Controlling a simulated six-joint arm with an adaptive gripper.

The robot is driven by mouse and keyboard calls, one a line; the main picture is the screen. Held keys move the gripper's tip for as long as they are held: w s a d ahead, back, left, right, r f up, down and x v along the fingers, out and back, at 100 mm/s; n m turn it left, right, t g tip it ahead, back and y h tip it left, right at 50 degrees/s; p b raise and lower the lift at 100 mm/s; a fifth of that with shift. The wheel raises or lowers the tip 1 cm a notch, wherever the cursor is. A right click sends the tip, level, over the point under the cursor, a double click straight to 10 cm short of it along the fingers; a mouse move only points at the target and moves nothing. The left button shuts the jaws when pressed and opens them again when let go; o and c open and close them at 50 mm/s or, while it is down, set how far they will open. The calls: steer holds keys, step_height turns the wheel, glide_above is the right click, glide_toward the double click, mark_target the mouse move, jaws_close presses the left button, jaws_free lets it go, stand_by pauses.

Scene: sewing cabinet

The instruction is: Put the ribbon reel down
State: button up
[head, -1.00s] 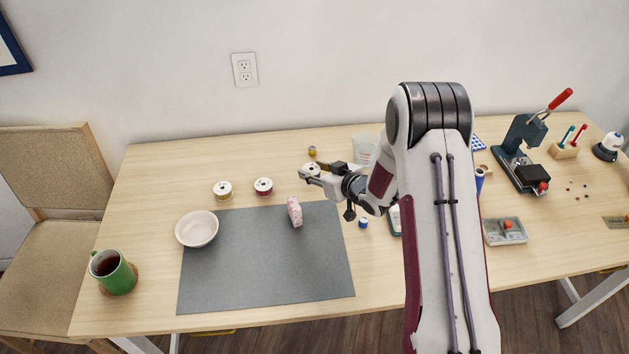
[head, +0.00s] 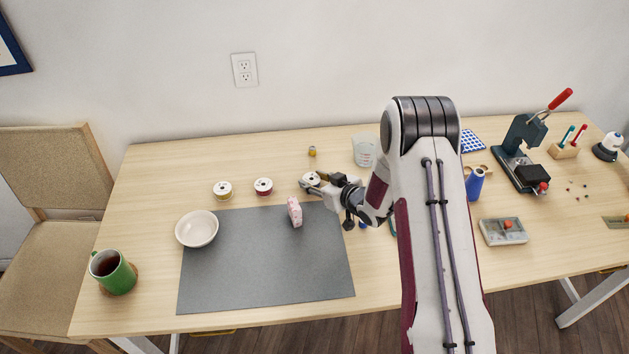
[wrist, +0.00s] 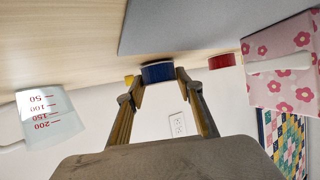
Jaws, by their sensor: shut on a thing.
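My gripper (head: 313,184) is shut on a ribbon reel (head: 311,178) with white faces. In the wrist view, the held reel (wrist: 158,72) shows a dark blue ribbon band between the fingertips (wrist: 157,82). It is beyond the back right corner of the grey mat (head: 265,285), low over the wooden table; I cannot tell whether it touches. The red reel also shows in the wrist view (wrist: 222,61).
A pink floral object (head: 295,212) stands on the mat close by the gripper. A clear measuring cup (head: 364,151) is behind it to the right. A small yellow item (head: 312,152) lies farther back. A white bowl (head: 197,229) is at the mat's left. Bare table surrounds the reels.

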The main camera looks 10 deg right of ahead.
steer(key=shift+f, duration=0.15)
steer(key=o, duration=0.9)
steer(key=shift+o, duration=0.2)
steer(key=shift+v, duration=6.05)
